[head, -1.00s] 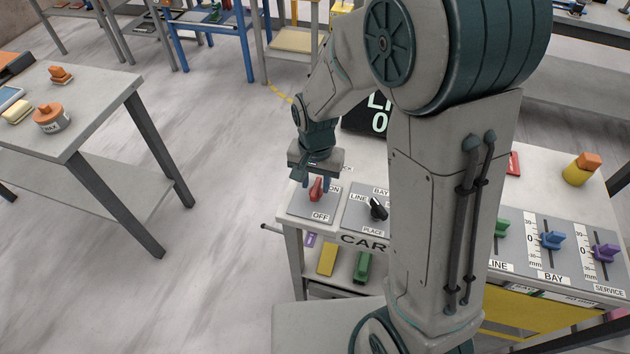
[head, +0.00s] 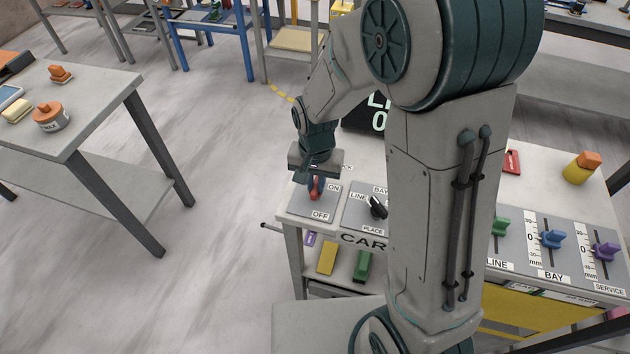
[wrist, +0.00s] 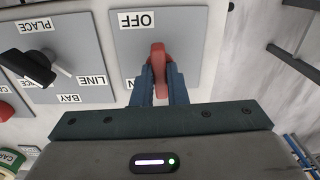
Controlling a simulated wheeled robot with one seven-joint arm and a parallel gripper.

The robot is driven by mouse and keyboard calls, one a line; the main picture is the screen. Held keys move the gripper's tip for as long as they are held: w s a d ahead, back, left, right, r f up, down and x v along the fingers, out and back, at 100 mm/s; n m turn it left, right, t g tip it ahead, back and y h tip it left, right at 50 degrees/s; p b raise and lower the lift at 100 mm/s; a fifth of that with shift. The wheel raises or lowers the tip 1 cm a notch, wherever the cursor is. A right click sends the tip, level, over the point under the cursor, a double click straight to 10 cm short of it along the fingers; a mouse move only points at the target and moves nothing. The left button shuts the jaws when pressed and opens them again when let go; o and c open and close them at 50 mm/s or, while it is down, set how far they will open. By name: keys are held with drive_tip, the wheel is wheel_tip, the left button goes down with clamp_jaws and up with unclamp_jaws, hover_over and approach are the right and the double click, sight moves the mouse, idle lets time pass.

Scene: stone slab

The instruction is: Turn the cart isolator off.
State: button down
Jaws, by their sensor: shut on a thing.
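The cart isolator is a red handle (head: 315,190) on a grey plate (head: 300,205) marked ON and OFF, at the left end of the cart top in the head view. My gripper (head: 315,184) is over the plate, pointing down, with its blue fingers shut on the handle from both sides. In the wrist view the red handle (wrist: 158,62) shows between the fingers (wrist: 160,80), with its tip towards the OFF label (wrist: 137,20). The ON label is partly hidden by a finger there.
A black selector knob (head: 377,208) marked LINE, BAY and PLACE sits close on the right. Green, blue (head: 552,239) and purple sliders stand further right. My arm hides the cart's middle. A side table (head: 100,90) stands left, with clear floor between.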

sight(316, 185)
drive_tip(key=n+b, duration=0.1)
drive_tip(key=n, duration=0.3)
drive_tip(key=shift+n+b, duration=0.3)
drive_tip(key=n, duration=0.4)
drive_tip(key=shift+n, duration=0.3)
drive_tip(key=n, duration=0.4)
drive_tip(key=shift+r, duration=0.1)
drive_tip(key=shift+w+n, duration=0.1)
drive_tip(key=shift+n, duration=1.9)
drive_tip(key=shift+p, duration=0.3)
drive_tip(key=c, duration=1.4)
unclamp_jaws()
drive_tip(key=shift+c, duration=0.2)
wheel_tip(316, 185, up, 14)
